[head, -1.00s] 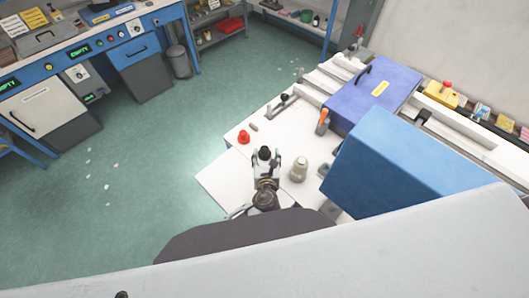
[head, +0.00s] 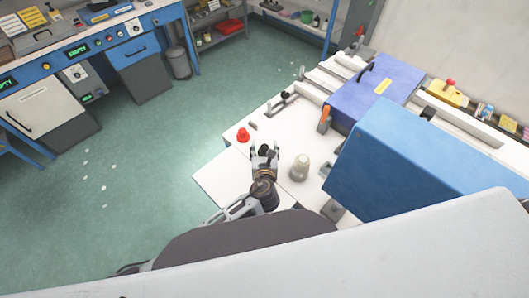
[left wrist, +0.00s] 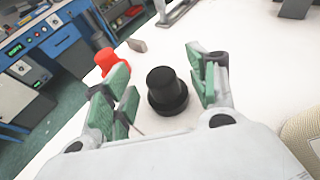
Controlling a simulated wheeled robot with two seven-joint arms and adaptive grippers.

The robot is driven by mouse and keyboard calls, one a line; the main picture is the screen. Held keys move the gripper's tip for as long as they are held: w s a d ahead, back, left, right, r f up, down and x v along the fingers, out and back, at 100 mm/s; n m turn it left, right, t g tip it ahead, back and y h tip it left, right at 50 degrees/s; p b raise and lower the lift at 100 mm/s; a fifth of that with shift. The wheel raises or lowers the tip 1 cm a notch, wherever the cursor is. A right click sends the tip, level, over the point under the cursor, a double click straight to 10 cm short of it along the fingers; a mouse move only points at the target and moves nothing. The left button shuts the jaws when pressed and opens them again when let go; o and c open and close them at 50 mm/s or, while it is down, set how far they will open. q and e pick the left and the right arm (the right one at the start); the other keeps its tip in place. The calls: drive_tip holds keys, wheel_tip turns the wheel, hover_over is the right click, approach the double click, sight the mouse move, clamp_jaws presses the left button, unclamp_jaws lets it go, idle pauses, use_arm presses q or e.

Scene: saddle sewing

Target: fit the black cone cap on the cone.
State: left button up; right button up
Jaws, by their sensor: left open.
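The black cone cap (left wrist: 167,92) stands upright on the white table, between the spread fingers of my left gripper (left wrist: 160,95) in the left wrist view. The fingers are apart from it on both sides. In the head view my left gripper (head: 264,153) is over the table, with the black cap (head: 264,149) showing between its fingers. The cone (head: 300,168), a pale thread cone, stands just right of the gripper. Its pale side also shows at the right edge of the left wrist view (left wrist: 304,132). My right gripper is not in view.
A red cap (head: 243,135) stands left of and beyond the gripper. A small grey piece (left wrist: 137,45) lies near it. The blue machine body (head: 400,155) and an orange-handled tool (head: 324,119) stand to the right. The table's left edge borders open floor.

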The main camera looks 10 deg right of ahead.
use_arm(q)
drive_tip(key=shift+b+x, duration=0.6)
drive_tip(key=shift+x, duration=0.2)
drive_tip(key=shift+c, duration=0.2)
drive_tip(key=c, duration=0.9)
